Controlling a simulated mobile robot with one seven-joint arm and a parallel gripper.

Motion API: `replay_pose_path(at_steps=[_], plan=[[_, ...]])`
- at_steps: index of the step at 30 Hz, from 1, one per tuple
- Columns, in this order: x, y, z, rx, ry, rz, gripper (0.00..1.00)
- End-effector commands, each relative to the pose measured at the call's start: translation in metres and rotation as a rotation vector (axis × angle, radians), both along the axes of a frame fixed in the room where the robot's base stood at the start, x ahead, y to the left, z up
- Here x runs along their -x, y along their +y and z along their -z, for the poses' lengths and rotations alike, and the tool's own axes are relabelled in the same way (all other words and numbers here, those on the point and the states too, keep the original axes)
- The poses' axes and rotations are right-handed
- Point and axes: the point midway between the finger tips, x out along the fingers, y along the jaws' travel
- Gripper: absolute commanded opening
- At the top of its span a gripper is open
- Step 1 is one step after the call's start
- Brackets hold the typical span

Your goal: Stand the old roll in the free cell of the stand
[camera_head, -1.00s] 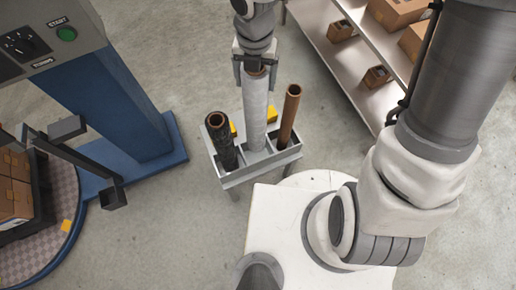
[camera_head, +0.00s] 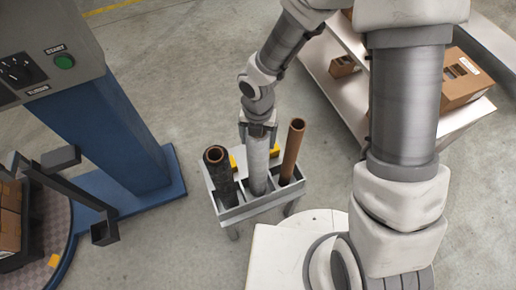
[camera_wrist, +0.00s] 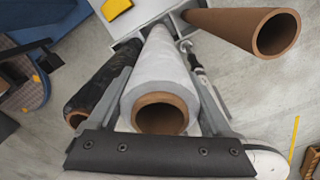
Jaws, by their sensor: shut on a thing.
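The white roll (camera_head: 258,165) with a brown core stands upright in the middle cell of the grey three-cell stand (camera_head: 233,213). My gripper (camera_head: 258,135) is shut on it near its top end. In the wrist view my gripper (camera_wrist: 165,75) has one finger on each side of the white roll (camera_wrist: 160,75), whose open core end faces the camera. I cannot tell whether the roll's lower end rests on the cell floor. A black roll (camera_head: 222,178) stands in the left cell and a bare brown tube (camera_head: 292,152) in the right cell.
A blue machine column (camera_head: 120,140) with a green start button (camera_head: 64,61) stands at the left, beside a round turntable with boxes (camera_head: 10,215). A shelf (camera_head: 335,90) with cardboard boxes (camera_head: 460,80) is at the upper right. Floor behind the stand is clear.

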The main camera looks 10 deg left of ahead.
Motion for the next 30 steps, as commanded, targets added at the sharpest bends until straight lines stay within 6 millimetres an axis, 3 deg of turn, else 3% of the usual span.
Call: replay_pose_path(at_steps=[5,14,26,27,30], plan=[[-0.001,0.001,0.009,-0.001,-0.001,-0.001,0.0],[0.0,0.0,0.043,0.0,0.0,-0.001,0.0],[-0.001,0.001,0.047,-0.001,-0.002,0.0,0.0],[0.0,0.0,0.047,0.0,0.0,0.0,0.87],[0.0,0.0,0.047,0.0,0.0,0.0,1.0]])
